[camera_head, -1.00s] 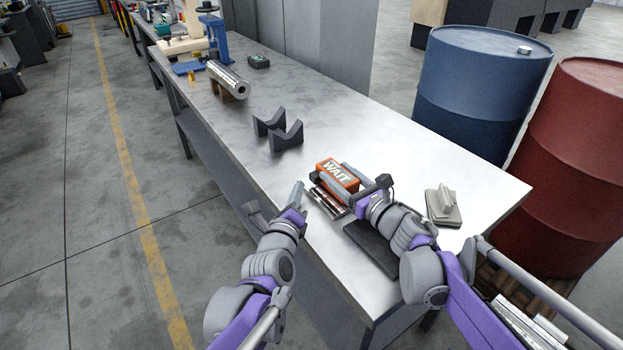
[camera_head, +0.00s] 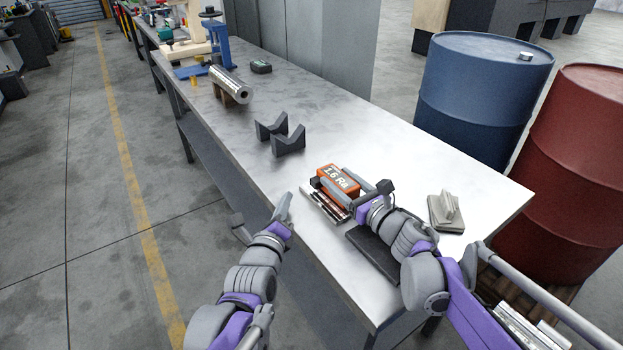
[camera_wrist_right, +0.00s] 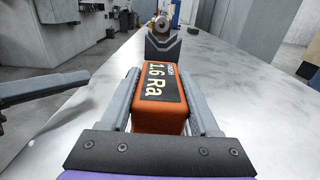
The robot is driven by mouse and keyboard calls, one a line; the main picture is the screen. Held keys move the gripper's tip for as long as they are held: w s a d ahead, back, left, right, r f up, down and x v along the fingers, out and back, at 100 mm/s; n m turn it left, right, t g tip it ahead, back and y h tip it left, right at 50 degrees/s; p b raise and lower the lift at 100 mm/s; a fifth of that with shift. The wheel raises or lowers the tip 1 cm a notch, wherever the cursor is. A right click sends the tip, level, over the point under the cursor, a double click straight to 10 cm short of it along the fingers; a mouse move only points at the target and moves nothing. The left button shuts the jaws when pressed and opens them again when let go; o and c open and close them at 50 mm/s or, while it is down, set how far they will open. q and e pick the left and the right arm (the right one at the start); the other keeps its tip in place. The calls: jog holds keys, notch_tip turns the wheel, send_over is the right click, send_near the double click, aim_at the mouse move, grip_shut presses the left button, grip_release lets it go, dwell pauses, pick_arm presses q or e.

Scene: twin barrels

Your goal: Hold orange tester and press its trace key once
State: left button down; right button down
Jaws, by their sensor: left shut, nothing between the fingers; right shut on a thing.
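The orange tester (camera_head: 326,170) is held between the fingers of my right gripper (camera_head: 345,184), low over the near part of the bench. In the right wrist view the tester (camera_wrist_right: 159,113) sits between both fingers, and its dark display reads "1.6 Ra". My left gripper (camera_head: 283,205) is shut and empty, at the bench's front edge, left of the tester and apart from it. It also shows at the left of the right wrist view (camera_wrist_right: 84,76). I cannot make out the trace key.
Metal bars (camera_head: 325,206) lie by the tester, with a dark pad (camera_head: 374,256) nearer me. Dark V-blocks (camera_head: 288,142) and a steel cylinder on a stand (camera_head: 230,82) are farther back. Blue (camera_head: 484,90) and red (camera_head: 575,165) barrels stand behind the bench.

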jog(key=shift+c, duration=0.2)
grip_release()
